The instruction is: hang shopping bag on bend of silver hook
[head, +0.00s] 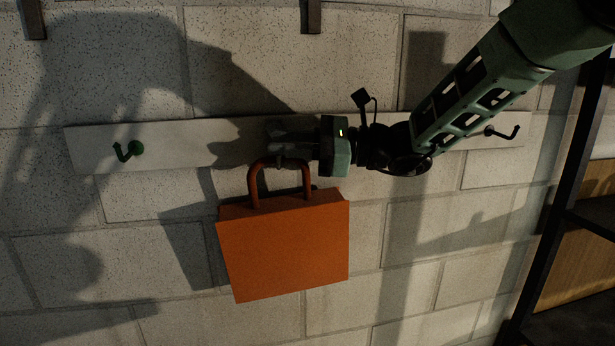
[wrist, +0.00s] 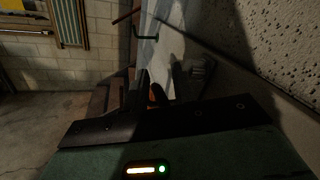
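The orange shopping bag (head: 283,247) hangs slightly tilted in front of the wall in the head view, clear of anything below. Its dark red arched handle (head: 254,184) rises to my gripper (head: 288,141), which points left in front of the white board. The fingers are dark and shadowed, so whether they grip the handle is unclear. In the wrist view my gripper (wrist: 165,92) has a bit of orange near its fingers. A silver-grey hook (head: 503,132) is at the board's right end. The board behind my gripper is hidden, including any hook there.
A green hook (head: 128,150) is at the left of the white board (head: 205,145), which runs along a block wall. Dark brackets (head: 310,15) are above. A black-framed shelf (head: 560,190) stands at right. The wall below the bag is clear.

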